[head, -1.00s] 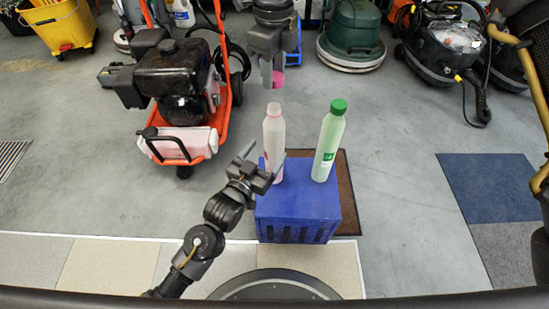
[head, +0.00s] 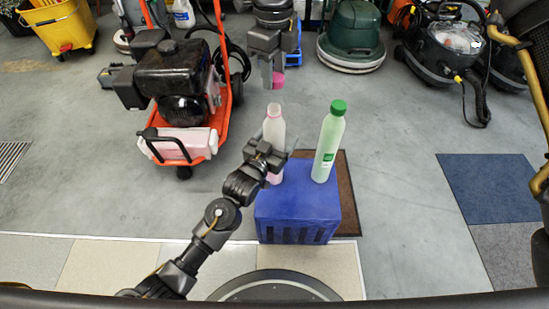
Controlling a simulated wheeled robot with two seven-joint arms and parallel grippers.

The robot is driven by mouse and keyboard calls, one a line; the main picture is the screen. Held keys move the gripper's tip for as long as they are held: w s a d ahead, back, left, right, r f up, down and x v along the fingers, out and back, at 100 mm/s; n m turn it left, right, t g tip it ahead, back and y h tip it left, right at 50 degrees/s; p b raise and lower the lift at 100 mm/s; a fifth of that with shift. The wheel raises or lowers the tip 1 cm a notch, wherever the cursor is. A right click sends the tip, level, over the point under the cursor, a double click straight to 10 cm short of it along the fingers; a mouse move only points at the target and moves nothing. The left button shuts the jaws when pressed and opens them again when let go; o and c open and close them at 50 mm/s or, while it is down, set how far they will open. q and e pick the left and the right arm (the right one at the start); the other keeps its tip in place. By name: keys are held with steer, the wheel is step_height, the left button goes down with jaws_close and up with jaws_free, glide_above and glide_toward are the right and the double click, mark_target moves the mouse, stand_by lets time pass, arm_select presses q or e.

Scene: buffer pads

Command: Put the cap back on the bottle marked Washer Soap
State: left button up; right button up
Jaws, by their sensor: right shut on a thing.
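A pale bottle with pink contents and no cap (head: 274,128) stands upright on the left part of a blue crate (head: 297,212). Its lettering is not readable, and my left gripper (head: 268,152) hides its middle. That gripper's fingers are apart, at the sides of the bottle; I cannot tell whether they touch it. My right gripper (head: 277,74) is shut on a pink cap (head: 278,79), held beyond and above the bottle's mouth in the picture. A pale green bottle with a green cap (head: 328,140) stands upright on the crate to the right.
A brown mat (head: 346,190) lies under the crate. A red-framed machine with a black engine (head: 182,85) stands at left. A green floor machine (head: 351,38) and a black vacuum (head: 440,50) stand at the back.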

arm_select(q)
steer(key=c, duration=1.5)
arm_select(e)
glide_above(273, 106)
steer(key=shift+s+f, duration=0.1)
steer(key=shift+f, duration=2.4)
steer(key=shift+f, duration=0.9)
steer(key=shift+f, duration=0.55)
